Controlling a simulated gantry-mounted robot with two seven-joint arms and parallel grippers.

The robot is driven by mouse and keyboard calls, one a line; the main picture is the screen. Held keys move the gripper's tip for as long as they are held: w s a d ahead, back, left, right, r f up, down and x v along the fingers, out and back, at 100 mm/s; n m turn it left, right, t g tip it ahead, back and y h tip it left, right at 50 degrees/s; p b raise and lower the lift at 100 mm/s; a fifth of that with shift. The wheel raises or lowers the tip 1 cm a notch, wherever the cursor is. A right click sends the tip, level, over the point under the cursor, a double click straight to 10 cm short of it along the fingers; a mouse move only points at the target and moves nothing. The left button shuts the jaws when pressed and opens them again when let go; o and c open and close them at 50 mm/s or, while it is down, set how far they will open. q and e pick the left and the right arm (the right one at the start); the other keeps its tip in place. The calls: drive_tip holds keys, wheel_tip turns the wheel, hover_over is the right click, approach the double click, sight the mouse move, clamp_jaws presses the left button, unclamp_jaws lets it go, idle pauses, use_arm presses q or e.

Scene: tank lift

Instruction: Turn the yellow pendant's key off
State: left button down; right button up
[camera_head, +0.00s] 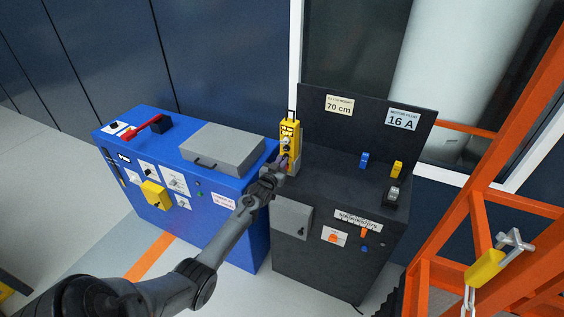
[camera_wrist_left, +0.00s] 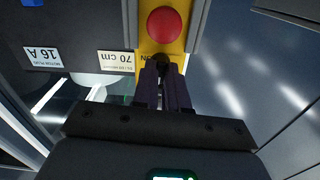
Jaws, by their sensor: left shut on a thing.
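The yellow pendant (camera_head: 289,133) stands upright in a holder at the left side of the dark grey cabinet's top. Its face also shows in the left wrist view (camera_wrist_left: 145,42), upside down, with a red round button (camera_wrist_left: 164,24) and an "ON" marking. My left gripper (camera_head: 284,163) is at the lower part of the pendant's face. In the left wrist view its two fingers (camera_wrist_left: 163,72) are closed together on the dark key (camera_wrist_left: 161,60) beside the "ON" marking. The fingers hide most of the key, so I cannot tell its angle. My right gripper is not in view.
The dark cabinet (camera_head: 330,240) carries blue and yellow plugs and "70 cm" and "16 A" labels. A blue cabinet (camera_head: 232,235) with a red lever (camera_head: 143,128) and grey lid (camera_head: 222,148) stands to the left. An orange frame (camera_head: 470,215) rises at right, with a yellow padlock (camera_head: 485,268).

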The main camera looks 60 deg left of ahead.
use_arm(q)
drive_tip(key=shift+n, duration=0.6)
drive_tip(key=c, duration=1.4)
unclamp_jaws()
drive_tip(key=shift+c, duration=0.2)
drive_tip(key=shift+s+d, duration=0.25)
drive_tip(key=shift+s, duration=0.15)
drive_tip(key=p+v, duration=0.2)
drive_tip(key=v, duration=0.8)
